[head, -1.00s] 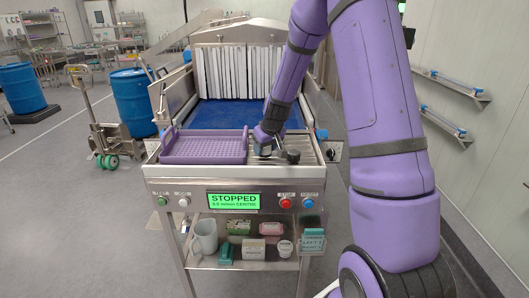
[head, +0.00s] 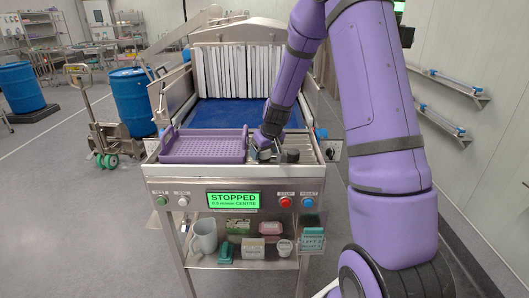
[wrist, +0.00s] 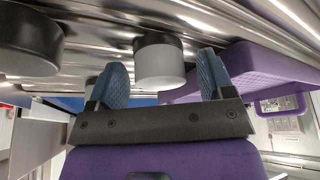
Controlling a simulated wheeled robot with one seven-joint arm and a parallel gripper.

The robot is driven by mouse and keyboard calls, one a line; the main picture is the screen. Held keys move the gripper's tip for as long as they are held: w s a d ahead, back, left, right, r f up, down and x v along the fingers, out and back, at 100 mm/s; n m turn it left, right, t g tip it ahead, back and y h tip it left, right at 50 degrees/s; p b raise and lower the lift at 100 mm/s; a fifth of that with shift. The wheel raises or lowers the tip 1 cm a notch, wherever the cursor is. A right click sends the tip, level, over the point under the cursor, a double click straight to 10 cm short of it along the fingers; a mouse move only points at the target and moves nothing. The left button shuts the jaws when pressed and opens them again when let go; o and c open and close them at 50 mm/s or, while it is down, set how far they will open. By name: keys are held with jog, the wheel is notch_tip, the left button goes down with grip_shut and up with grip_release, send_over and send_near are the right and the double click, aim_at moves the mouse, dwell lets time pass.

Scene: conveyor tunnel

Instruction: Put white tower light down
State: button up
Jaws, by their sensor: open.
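The white tower light (wrist: 161,68) is a short white cylinder with a dark base. In the wrist view its base meets the steel rollers. My gripper (wrist: 163,62) is open, with one blue finger on each side of the light and a gap on both sides. In the head view my gripper (head: 264,153) is low over the roller bed, right of the purple tray (head: 204,158). The light is mostly hidden there by my gripper.
A dark round piece (head: 290,156) stands on the rollers just right of my gripper; it also shows in the wrist view (wrist: 28,42). The blue belt (head: 230,113) leads back to a strip curtain (head: 237,72). Goods sit on the shelf (head: 255,262) below.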

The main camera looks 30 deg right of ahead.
jog(key=s+a+r, duration=0.3)
jog(key=s+r, duration=0.3)
jog(key=r, duration=0.4)
jog(key=s+a+r, duration=0.4)
jog(key=s+r, duration=0.1)
jog(key=r, duration=0.4)
jog(key=s+a+r, duration=0.2)
jog(key=s, duration=0.6)
jog(key=s+a+r, duration=0.3)
jog(key=s, duration=0.5)
jog(key=s+a+r, duration=0.2)
jog(key=s+a, duration=0.1)
jog(key=s, duration=0.4)
jog(key=shift+s+r+t, duration=0.2)
jog(key=shift+s+t, duration=0.2)
jog(key=shift+d, duration=0.1)
